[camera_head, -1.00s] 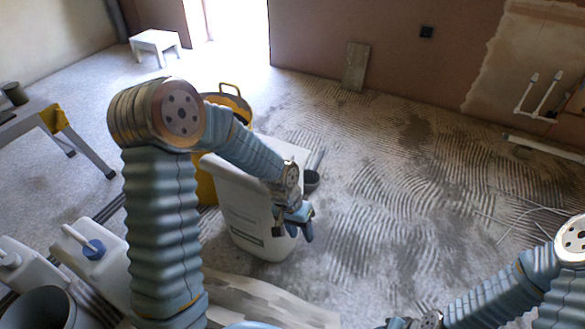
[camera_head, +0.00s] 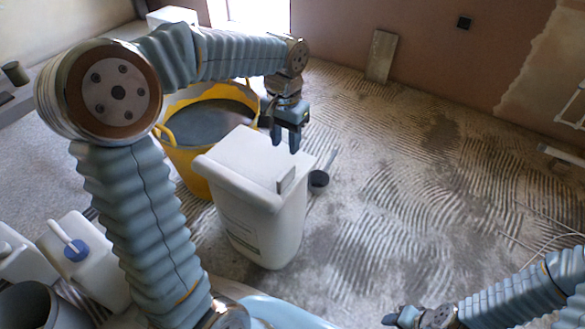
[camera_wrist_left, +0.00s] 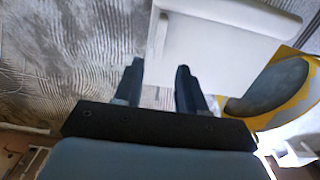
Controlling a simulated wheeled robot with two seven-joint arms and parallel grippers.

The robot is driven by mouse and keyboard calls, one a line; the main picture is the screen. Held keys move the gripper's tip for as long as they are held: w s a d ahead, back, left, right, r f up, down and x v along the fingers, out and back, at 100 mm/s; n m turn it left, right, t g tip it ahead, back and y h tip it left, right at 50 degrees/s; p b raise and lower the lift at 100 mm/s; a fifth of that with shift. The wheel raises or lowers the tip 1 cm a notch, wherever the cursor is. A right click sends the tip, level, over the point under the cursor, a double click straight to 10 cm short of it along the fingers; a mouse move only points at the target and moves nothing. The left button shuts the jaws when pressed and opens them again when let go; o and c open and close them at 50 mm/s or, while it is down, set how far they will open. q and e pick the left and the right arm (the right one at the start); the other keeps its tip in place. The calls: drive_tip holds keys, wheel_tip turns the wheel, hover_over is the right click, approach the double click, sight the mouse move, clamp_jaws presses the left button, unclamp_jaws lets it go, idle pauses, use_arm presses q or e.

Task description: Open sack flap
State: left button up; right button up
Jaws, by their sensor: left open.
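The sack (camera_head: 255,225) is a white, box-like upright bag with a printed panel on its front. Its pale flap (camera_head: 250,160) lies flat across the top, with a small raised tab (camera_head: 287,179) at the right front edge. My left gripper (camera_head: 286,146) is open, pointing down above the flap's right back part, apparently apart from it. In the left wrist view the open fingers (camera_wrist_left: 160,66) have nothing between them, and the white flap (camera_wrist_left: 215,45) lies beyond and to the right. My right gripper (camera_head: 390,318) is low at the bottom edge; its fingers are too small to read.
A yellow tub (camera_head: 185,165) of grey material stands directly behind and left of the sack. A small dark pot (camera_head: 318,181) is on the floor to its right. White canisters (camera_head: 85,255) stand at lower left. Combed plaster floor (camera_head: 400,190) is open to the right.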

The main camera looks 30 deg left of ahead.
sight(286, 172)
use_arm(q)
wheel_tip(286, 172, down, 13)
drive_tip(key=shift+f+b, duration=0.2)
drive_tip(key=shift+b, duration=0.75)
drive_tip(key=shift+c, duration=0.3)
clamp_jaws()
